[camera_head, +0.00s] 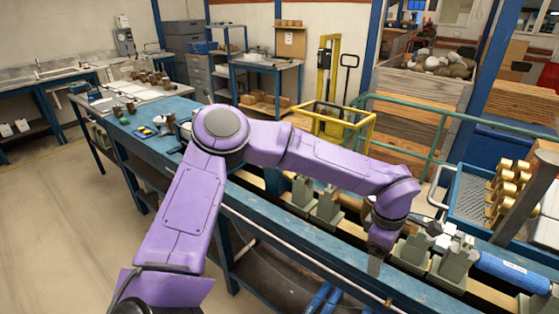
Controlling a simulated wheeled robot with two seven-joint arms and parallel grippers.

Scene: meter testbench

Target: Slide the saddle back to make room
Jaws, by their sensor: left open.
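Several grey-green saddle-like blocks stand in a row along the blue bench (290,232). Two are left of my left gripper, one saddle (302,193) and another saddle (328,207) beside it. Right of the gripper are a saddle (411,250) and a further saddle (453,268); which one the task means I cannot tell. My left gripper (376,266) points down at the bench's front edge, just left of the right-hand pair. It is open; its fingers are small and partly hidden, and contact with a saddle is not clear. My right gripper is not in view.
A blue cylinder (512,270) lies at the right end of the row. A blue tray (468,196) with brass-coloured fittings stands behind it. A green rail (440,115) runs behind the bench. Small parts lie on the bench's far left end.

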